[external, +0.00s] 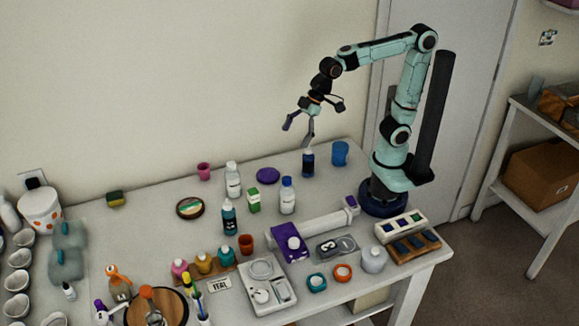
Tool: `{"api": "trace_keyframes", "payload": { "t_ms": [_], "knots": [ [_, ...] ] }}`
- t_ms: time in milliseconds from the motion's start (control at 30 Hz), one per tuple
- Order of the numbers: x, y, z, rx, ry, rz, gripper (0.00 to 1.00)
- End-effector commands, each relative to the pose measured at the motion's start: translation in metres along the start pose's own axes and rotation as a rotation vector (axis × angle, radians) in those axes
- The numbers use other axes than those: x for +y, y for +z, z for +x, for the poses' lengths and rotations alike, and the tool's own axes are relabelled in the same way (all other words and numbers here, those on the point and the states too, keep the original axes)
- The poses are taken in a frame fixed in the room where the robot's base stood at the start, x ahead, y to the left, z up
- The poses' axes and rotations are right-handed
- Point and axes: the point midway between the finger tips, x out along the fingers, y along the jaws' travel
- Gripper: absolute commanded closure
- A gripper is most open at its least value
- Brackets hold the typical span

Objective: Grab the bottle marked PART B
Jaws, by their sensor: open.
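My gripper (298,133) is open and empty, hanging in the air above the back of the table with its fingers spread. The labels are too small to read, so I cannot tell which bottle is marked PART B.
A blue cup (340,153) stands right of the dark blue bottle. A purple disc (268,176) and a small green box (253,200) are close to the bottles. The table's front (335,299) is crowded; the back left has free room.

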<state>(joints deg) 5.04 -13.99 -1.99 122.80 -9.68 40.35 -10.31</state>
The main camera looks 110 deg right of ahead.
Motion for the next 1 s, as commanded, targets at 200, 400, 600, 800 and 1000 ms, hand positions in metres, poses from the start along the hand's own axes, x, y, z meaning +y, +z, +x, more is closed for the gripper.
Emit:
{"api": "trace_keyframes", "payload": {
  "t_ms": [200, 400, 600, 800, 1000],
  "knots": [
    [0.110, -0.064, 0.079, 0.064, 0.106, 0.098, 0.16],
    [0.202, -0.023, 0.165, -0.040, 0.152, 0.243, 0.16],
    [0.230, 0.039, 0.207, -0.155, 0.141, 0.343, 0.16],
    [0.236, 0.048, 0.227, -0.160, 0.144, 0.355, 0.16],
    [0.239, 0.053, 0.258, -0.160, 0.145, 0.355, 0.16]
  ]
}}
